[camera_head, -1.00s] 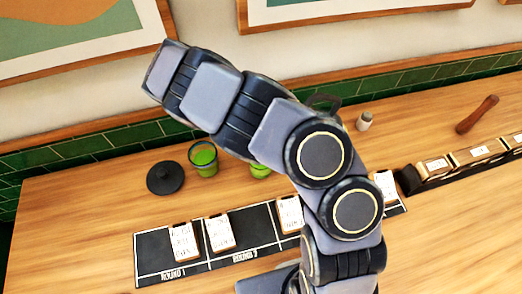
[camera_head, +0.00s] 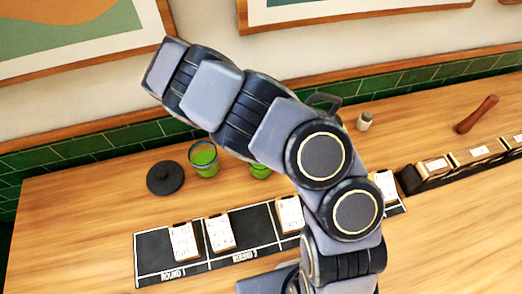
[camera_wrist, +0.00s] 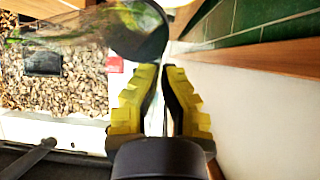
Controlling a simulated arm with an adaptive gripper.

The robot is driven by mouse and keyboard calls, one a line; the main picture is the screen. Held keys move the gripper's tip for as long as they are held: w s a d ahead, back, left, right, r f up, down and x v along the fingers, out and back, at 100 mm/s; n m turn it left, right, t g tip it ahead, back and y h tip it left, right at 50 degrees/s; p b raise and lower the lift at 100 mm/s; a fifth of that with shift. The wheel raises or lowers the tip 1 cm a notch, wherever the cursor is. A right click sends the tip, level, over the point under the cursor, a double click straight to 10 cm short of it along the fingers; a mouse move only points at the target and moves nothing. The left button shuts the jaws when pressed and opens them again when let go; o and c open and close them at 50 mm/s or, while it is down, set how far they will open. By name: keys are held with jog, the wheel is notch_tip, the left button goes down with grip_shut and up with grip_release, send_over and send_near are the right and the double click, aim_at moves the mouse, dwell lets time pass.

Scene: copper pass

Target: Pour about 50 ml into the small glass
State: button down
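My gripper (camera_wrist: 161,80) shows as two yellow fingers in the wrist view, nearly closed with a thin gap between them. A clear vessel (camera_wrist: 85,28) with a dark round end lies right at the fingertips, on its side in that view. The fingers appear shut on a thin part of it; the contact is partly hidden. In the head view my arm hides the gripper; a dark loop (camera_head: 328,101) shows behind the arm. A glass with green contents (camera_head: 204,160) stands left of the arm. A second green-filled glass (camera_head: 260,170) is partly covered by the arm.
A black round lid (camera_head: 165,178) lies left of the glasses. A black mat (camera_head: 153,245) with several white cards lies in front. A small shaker (camera_head: 364,121), a wooden rod (camera_head: 477,115) and a row of boxes (camera_head: 470,155) are at right. Green tiles (camera_head: 105,142) line the wall.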

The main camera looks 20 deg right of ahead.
jog(key=shift+d+r+y, duration=0.15)
jog(key=shift+r+y, duration=0.4)
jog(key=shift+y, duration=0.05)
jog(key=y, duration=0.2)
jog(key=y+p, duration=0.1)
jog(key=shift+d+r, duration=0.3)
jog(key=shift+d, duration=0.05)
jog(key=shift+w+d+f+g+y+p, duration=0.2)
jog(key=shift+d+y+p, duration=0.15)
jog(key=shift+d+y, duration=0.65)
jog(key=shift+w+d+f+g+y+p, duration=0.15)
jog(key=shift+d+y+p, duration=0.3)
jog(key=shift+y, duration=1)
jog(key=shift+w+d+f+g+y+p, duration=0.1)
jog(key=shift+w+d+g+y+p, duration=0.15)
jog(key=shift+d+y, duration=0.8)
jog(key=shift+a, duration=0.2)
